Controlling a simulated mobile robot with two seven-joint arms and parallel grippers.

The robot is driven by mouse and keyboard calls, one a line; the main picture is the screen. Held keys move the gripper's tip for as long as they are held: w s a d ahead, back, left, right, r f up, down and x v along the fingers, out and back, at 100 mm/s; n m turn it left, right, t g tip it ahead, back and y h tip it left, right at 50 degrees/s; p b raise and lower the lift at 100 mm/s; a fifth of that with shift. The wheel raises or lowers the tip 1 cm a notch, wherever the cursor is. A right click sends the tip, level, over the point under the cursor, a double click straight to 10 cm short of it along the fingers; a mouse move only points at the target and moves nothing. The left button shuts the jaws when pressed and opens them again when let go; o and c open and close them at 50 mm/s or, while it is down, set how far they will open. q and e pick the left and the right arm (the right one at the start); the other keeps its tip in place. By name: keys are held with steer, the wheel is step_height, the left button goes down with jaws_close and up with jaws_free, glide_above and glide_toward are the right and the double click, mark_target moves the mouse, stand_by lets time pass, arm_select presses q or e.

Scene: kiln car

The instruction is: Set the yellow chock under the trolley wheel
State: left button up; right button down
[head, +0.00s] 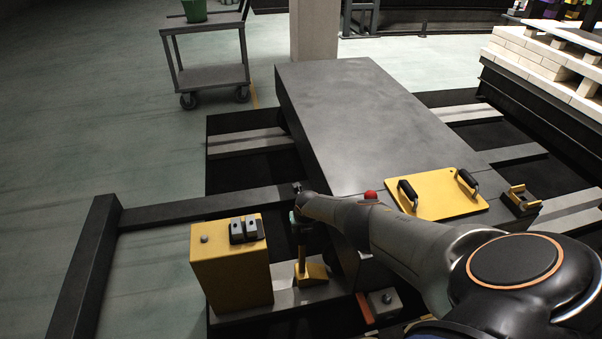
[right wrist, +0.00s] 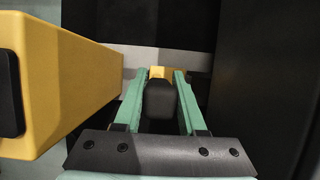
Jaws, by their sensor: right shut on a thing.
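The yellow chock (head: 312,275) is a wedge with an upright post, low at the near left side of the large grey car body (head: 365,110). My right gripper (head: 300,222) points down above it. In the right wrist view my right gripper's green fingers (right wrist: 163,78) are shut on the chock's dark handle (right wrist: 160,100), and a bit of yellow shows beyond it. The chock is at a pale beam; I cannot tell whether it touches it. No wheel of the car body is clearly visible beside the chock. My left gripper is out of view.
A yellow box (head: 230,270) with grey blocks on top stands close left of the chock. A yellow plate (head: 436,195) with two black handles lies on the car's near right. A grey wheeled cart (head: 211,76) stands far left. Dark and pale beams cross the floor.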

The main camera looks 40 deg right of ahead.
steer(key=shift+w+f+b, duration=0.2)
steer(key=shift+f+b, duration=0.25)
steer(key=shift+b, duration=0.3)
stand_by(1.3)
steer(key=c, duration=0.9)
jaws_free()
steer(key=o, duration=0.5)
steer(key=shift+s+f, duration=0.1)
steer(key=shift+c, duration=0.2)
steer(key=shift+o, duration=0.2)
steer(key=shift+s+a+f, duration=0.1)
steer(key=shift+s+f, duration=0.2)
steer(key=shift+w+r, duration=0.1)
steer(key=shift+r, duration=0.15)
